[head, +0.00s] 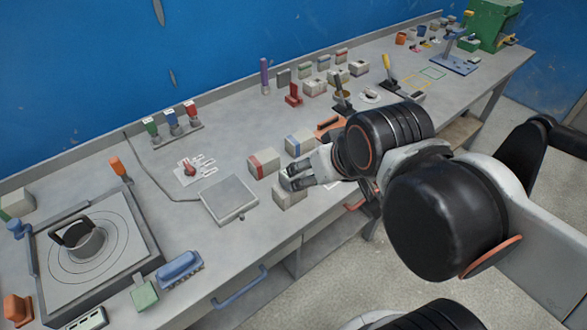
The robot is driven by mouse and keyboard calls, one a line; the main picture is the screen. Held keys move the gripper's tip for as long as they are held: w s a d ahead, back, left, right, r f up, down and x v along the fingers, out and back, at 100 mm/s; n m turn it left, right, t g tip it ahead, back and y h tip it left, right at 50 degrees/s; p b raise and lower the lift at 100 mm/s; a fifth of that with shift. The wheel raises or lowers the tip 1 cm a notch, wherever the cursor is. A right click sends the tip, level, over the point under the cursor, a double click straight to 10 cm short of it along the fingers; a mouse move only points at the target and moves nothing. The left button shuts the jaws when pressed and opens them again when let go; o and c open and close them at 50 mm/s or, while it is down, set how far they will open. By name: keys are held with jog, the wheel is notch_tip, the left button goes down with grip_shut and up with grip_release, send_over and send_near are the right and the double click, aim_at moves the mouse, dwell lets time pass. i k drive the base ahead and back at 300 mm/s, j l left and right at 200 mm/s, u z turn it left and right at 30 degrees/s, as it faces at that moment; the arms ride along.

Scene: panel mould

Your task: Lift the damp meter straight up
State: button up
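No object is clearly recognisable as the damp meter; it may be hidden behind my arm or be one of the small items. My gripper (290,178) is low over the front middle of the bench, its fingers pointing left. A plain light-grey block (290,199) stands directly below the fingers, partly covered by them. I cannot tell whether the fingers touch or hold it. A block with a red stripe (263,163) stands just behind the fingertips, and one with a blue stripe (299,143) is farther back. The gap between the fingers is not clear.
A flat grey square plate (229,199) lies left of my gripper. Several small blocks stand behind my arm. Bare bench lies around the plate.

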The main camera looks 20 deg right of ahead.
aim_at(284, 180)
jog(key=k+l+z, duration=0.15)
jog(key=l, duration=0.25)
jog(key=k+l+z, duration=0.15)
jog(key=l, duration=0.25)
jog(key=k+l+z, duration=0.15)
jog(key=l, duration=0.25)
